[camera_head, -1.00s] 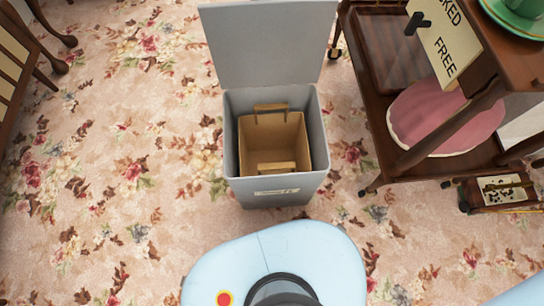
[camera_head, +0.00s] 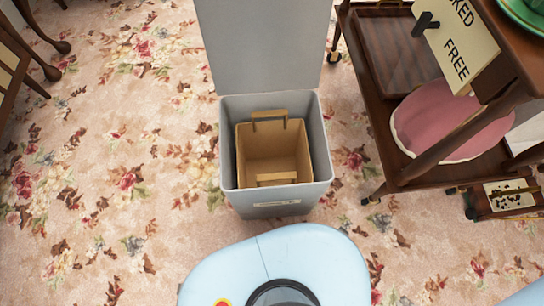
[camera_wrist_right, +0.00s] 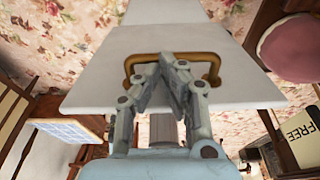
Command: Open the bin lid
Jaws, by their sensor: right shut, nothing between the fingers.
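The grey bin (camera_head: 229,150) stands on the carpet in front of me in the head view. Its lid (camera_head: 265,50) is raised at the far side, its upper edge cut off by the frame, and the bin's mouth is uncovered. In the right wrist view, the lid (camera_wrist_right: 95,72) shows as a pale panel with a brass-coloured handle (camera_wrist_right: 214,70). My right gripper (camera_wrist_right: 166,68) is shut and empty, in front of the handle. Its fingers overlap the handle in the picture; I cannot tell whether they touch it. My left gripper is not in view.
A tan paper bag (camera_head: 272,150) with handles sits inside the bin. A dark wooden trolley (camera_head: 400,160) with a pink cushion (camera_head: 440,120) and a "FREE" sign (camera_head: 455,45) stands at right. A chair (camera_head: 35,50) is at upper left. Flowered carpet (camera_head: 110,220) left of the bin is free.

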